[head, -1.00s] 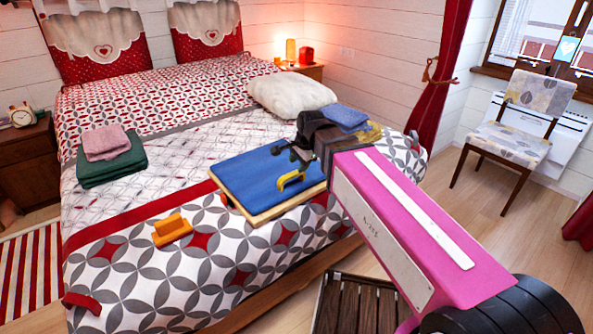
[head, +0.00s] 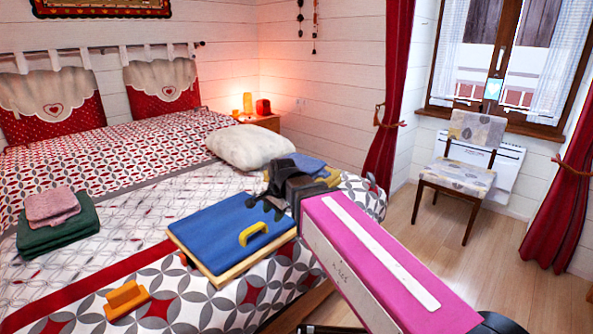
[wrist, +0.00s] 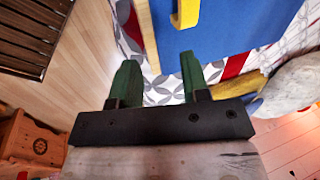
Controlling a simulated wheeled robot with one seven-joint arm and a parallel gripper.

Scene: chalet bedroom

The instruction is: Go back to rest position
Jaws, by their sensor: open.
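My gripper (head: 268,201) is at the end of my pink arm, over the near right part of the bed (head: 180,300). In the wrist view its two green-tipped fingers (wrist: 158,82) stand apart with nothing between them. Just beyond the fingers lies a blue case (head: 215,228) with a yellow handle (head: 253,233); the case also shows in the wrist view (wrist: 225,40). Behind the gripper are folded blue and yellow cloths (head: 325,178), partly hidden by the gripper.
An orange object (head: 126,300) lies near the bed's front edge. Folded green and pink towels (head: 55,215) are at the left. A white pillow (head: 248,147) lies behind. A chair (head: 460,170) stands by the window, with bare floor (head: 430,240) before it.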

